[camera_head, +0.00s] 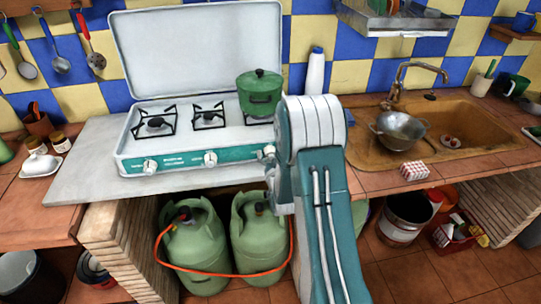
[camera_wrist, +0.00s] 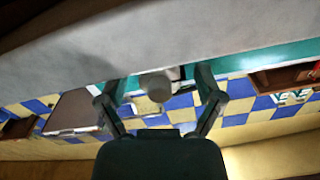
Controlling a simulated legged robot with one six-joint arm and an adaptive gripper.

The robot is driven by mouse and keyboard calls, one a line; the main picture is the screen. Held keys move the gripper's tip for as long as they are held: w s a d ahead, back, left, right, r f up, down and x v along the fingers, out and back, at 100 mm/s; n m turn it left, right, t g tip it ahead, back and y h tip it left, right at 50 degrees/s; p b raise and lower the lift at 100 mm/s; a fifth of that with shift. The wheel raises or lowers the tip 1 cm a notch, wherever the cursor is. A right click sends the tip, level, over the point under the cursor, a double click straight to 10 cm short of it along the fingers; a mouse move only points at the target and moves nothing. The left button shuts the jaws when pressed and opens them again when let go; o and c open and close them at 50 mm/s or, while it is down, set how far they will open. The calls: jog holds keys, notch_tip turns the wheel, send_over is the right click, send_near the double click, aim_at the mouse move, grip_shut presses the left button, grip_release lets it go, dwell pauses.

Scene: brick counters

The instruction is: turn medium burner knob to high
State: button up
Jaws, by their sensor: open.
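The white and teal stove (camera_head: 185,158) stands on the counter with its lid up. Its front panel has a left knob (camera_head: 150,167), a middle knob (camera_head: 210,158) and a right knob (camera_head: 268,151). The labels are too small to read, so I cannot tell which is the medium burner's. In the head view my arm hides most of my gripper, near the right knob. In the wrist view, which looks upside down, my gripper (camera_wrist: 158,88) is open. A round pale knob (camera_wrist: 154,86) shows between its spread fingers; contact cannot be made out.
A green pot (camera_head: 260,95) sits on the right burner. Two green gas cylinders (camera_head: 195,245) with an orange hose stand below the counter. A white bottle (camera_head: 315,72) is behind my arm. A sink (camera_head: 460,145) with a metal colander (camera_head: 400,128) lies to the right.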

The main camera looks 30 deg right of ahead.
jog(key=shift+s, duration=0.1)
jog(key=v, duration=1.1)
jog(key=shift+s+a, duration=0.2)
jog(key=shift+s, duration=0.15)
jog(key=s+a+r+n+g+y, duration=0.3)
jog(key=a+r+g, duration=0.4)
jog(key=r, duration=0.5)
jog(key=s+a+r+n+g+y, duration=0.1)
jog(key=s+a+r+g, duration=0.1)
jog(key=s, duration=0.7)
jog(key=s+a+r+n+g+y, duration=0.1)
jog(key=s+a+r, duration=0.3)
jog(key=s, duration=0.6)
jog(key=shift+s+a+r+n+g, duration=0.15)
jog(key=shift+a+r+n+g, duration=0.2)
jog(key=shift+g, duration=0.55)
